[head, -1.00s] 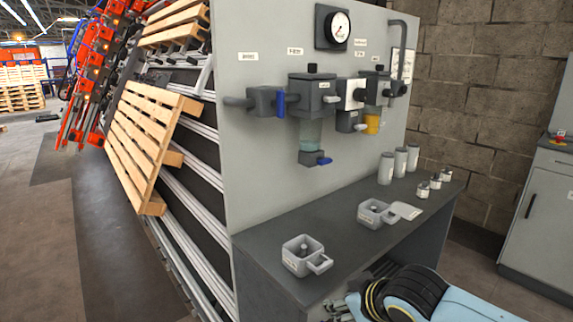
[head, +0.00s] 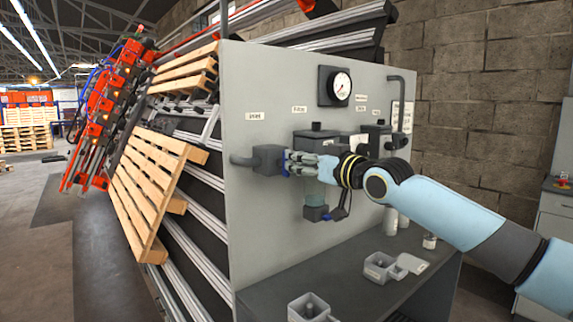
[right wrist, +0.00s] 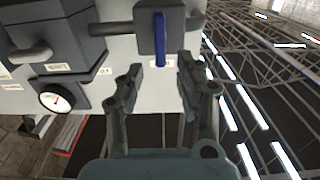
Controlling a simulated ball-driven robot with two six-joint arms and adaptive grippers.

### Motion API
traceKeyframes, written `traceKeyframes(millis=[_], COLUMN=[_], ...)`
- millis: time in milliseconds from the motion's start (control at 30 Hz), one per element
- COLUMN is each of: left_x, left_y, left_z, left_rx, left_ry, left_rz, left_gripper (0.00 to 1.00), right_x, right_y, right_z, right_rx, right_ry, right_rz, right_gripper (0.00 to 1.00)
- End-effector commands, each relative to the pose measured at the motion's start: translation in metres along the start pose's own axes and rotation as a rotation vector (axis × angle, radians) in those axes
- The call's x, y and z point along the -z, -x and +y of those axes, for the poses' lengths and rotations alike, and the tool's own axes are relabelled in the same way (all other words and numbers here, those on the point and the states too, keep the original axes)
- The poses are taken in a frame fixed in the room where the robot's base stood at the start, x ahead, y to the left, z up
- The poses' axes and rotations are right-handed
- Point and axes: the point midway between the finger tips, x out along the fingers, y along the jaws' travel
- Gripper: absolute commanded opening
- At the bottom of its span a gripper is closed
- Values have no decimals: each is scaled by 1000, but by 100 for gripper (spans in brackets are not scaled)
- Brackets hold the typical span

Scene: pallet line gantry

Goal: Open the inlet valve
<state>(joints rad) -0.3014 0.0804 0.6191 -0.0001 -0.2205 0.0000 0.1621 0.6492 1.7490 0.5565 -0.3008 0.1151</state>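The inlet valve (head: 267,159) is a dark grey block on a pipe at the left of the grey panel. Its blue lever is mostly hidden by my right gripper (head: 291,163) in the head view. In the right wrist view the blue lever (right wrist: 159,38) stands crosswise to the pipe on the valve block (right wrist: 146,14). My right gripper (right wrist: 160,68) is open and empty there, with a finger toward each side of the lever's lower end. I cannot tell whether they touch. My left gripper is not in view.
A filter bowl with a lower drain valve (head: 316,213) hangs right of the inlet valve, close under my right arm. A pressure gauge (head: 341,86) is above. A bench (head: 350,262) below carries grey trays (head: 379,267). Wooden pallets (head: 147,190) lean at left.

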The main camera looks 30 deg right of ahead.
Motion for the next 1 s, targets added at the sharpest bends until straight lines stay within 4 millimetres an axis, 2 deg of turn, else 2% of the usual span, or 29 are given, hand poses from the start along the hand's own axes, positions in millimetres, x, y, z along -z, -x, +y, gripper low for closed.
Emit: traceKeyframes(millis=[100, 300, 667, 733, 967, 1000], left_x=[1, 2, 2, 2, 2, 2], left_y=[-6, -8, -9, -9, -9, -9], left_z=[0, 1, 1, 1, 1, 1], left_rx=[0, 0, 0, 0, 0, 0], left_ry=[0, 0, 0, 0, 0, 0], left_rz=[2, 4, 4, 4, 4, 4], left_gripper=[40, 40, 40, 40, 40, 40], right_x=[0, 0, 0, 0, 0, 0], right_y=[-24, -49, -56, -56, -56, -56], right_z=[0, 0, -1, 0, 0, 0], right_rx=[-2, -1, 1, 1, 0, 0], right_ry=[-6, -2, 2, 2, 2, 2], right_rz=[4, 0, -1, -1, -1, -1], right_gripper=[36, 36, 36, 31, 0, 0])
